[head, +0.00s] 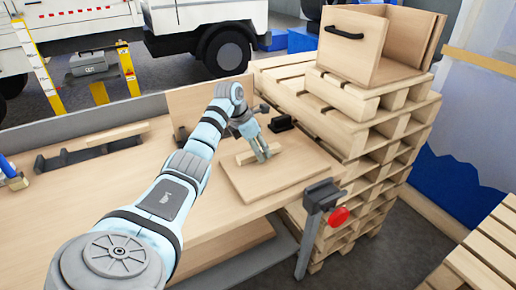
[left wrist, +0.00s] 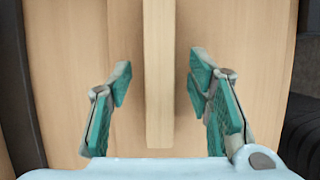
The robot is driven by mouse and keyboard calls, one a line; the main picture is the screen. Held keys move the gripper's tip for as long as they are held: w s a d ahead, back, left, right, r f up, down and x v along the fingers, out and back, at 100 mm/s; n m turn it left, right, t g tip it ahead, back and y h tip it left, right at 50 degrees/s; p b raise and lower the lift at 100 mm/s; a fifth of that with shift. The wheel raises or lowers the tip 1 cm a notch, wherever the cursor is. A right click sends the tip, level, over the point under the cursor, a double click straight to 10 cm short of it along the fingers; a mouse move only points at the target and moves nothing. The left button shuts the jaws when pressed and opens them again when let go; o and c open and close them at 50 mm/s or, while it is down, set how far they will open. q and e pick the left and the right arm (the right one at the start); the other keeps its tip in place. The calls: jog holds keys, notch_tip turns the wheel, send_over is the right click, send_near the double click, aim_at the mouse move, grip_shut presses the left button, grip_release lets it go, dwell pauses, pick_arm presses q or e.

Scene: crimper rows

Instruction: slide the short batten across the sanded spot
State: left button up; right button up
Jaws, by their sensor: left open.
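The short batten (head: 244,157) is a pale wooden strip lying on a square wooden board (head: 295,165) on the bench. My left gripper (head: 261,151) is low over the batten with its fingers pointing down. In the left wrist view the batten (left wrist: 160,60) runs upright through the middle of the picture. My left gripper (left wrist: 160,82) is open there, with one teal finger on each side of the batten and a visible gap to both. I cannot make out the sanded spot. My right gripper is not in view.
A clamp with a red knob (head: 338,216) sits on the bench's front edge. Stacked pallets (head: 355,130) bearing a wooden box (head: 350,46) stand close on the right. The bench's near left is clear.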

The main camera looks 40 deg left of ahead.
pick_arm(q)
jog(key=v, duration=1.2)
